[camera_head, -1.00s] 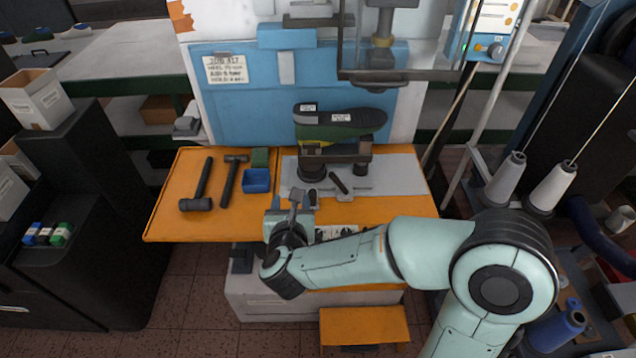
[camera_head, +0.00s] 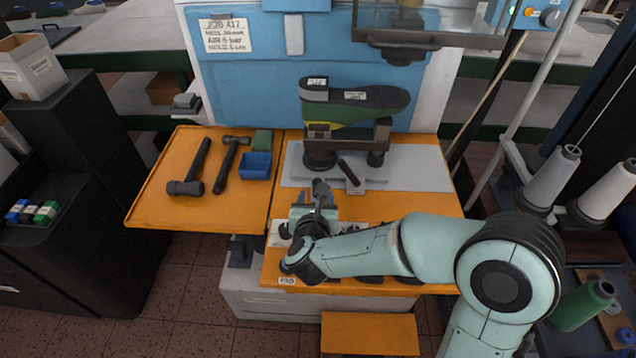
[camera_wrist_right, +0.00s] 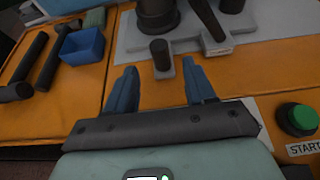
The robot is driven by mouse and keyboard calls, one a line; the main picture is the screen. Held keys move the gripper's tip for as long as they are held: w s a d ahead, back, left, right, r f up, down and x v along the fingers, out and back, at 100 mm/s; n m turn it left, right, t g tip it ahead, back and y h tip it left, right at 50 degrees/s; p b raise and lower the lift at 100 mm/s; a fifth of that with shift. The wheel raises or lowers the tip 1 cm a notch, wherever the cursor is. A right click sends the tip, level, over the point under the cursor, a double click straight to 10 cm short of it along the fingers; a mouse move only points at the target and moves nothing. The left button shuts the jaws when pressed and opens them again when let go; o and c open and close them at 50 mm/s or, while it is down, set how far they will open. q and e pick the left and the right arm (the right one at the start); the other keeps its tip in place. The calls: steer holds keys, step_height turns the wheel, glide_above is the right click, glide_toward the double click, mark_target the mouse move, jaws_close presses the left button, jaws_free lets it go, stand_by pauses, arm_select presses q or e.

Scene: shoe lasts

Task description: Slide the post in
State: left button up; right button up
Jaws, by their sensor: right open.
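A short dark upright post (camera_wrist_right: 161,56) stands on a small grey base at the front of the grey plate (camera_wrist_right: 130,38). In the head view the post (camera_head: 320,187) is partly hidden by my right gripper (camera_head: 318,198). In the right wrist view my right gripper (camera_wrist_right: 161,76) is open, with its two blue fingers apart. The post shows between the fingertips and just beyond them, not gripped. Behind it, a dark-soled green shoe last (camera_head: 352,101) sits upside down on a dark stand (camera_head: 319,158). My left gripper is not in view.
A dark angled lever (camera_head: 349,172) stands right of the post. Two hammers (camera_head: 193,172) (camera_head: 231,163) and a blue bin (camera_head: 256,165) lie on the orange table at left. A green START button (camera_wrist_right: 298,119) is right of my gripper. A press frame (camera_head: 425,38) hangs above.

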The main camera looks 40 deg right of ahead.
steer(key=x, duration=1)
steer(key=shift+r, duration=0.1)
steer(key=shift+c, duration=0.3)
jaws_close()
